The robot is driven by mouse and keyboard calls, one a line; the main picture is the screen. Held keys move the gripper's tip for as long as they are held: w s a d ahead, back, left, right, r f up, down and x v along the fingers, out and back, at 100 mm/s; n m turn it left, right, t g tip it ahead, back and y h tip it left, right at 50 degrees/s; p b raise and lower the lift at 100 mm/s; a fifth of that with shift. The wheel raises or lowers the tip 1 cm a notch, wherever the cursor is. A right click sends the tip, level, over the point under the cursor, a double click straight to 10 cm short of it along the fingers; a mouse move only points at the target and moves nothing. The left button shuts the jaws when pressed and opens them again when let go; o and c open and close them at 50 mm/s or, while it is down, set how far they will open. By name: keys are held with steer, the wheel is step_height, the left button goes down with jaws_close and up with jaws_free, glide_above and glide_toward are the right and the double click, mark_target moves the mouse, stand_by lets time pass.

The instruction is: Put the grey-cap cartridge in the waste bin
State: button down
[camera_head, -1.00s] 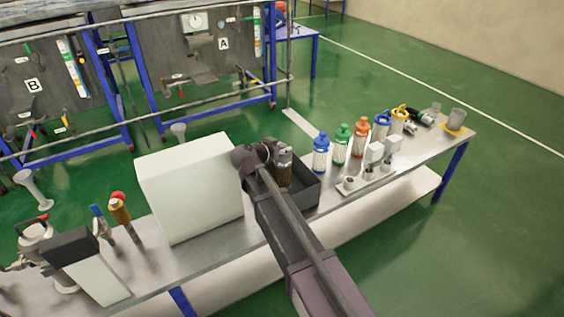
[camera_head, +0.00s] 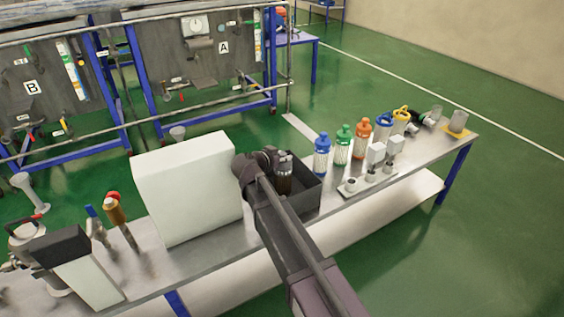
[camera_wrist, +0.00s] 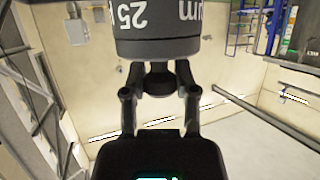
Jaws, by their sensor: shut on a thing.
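The dark grey-cap cartridge (camera_head: 284,178) is upright at the dark open-topped bin (camera_head: 308,198), within its outline in the head view. I cannot tell whether it touches the bin floor. My gripper (camera_head: 272,160) reaches it from the left at cap height. In the wrist view my gripper (camera_wrist: 160,92) is shut on the narrow neck of the cartridge's dark grey cap (camera_wrist: 157,45), which carries white "25" and "um" lettering. The lower body of the cartridge is partly hidden by the bin wall and my arm in the head view.
A large white box (camera_head: 188,188) stands close left of the bin. To the right are a blue-capped cartridge (camera_head: 321,157), a green one (camera_head: 342,147), an orange one (camera_head: 362,138) and a plate with white-topped fittings (camera_head: 370,181). The bench (camera_head: 420,155) has bare metal along its front.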

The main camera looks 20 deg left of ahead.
steer(key=shift+f, duration=0.3)
steer(key=shift+c, duration=2)
jaws_free()
steer(key=shift+r, duration=0.2)
steer(key=shift+s+r, duration=0.1)
steer(key=shift+s, duration=0.15)
steer(key=p+v, duration=0.4)
steer(key=v, duration=0.7)
steer(key=shift+s+a+p, duration=0.2)
steer(key=shift+p, duration=0.1)
steer(key=shift+r, duration=0.1)
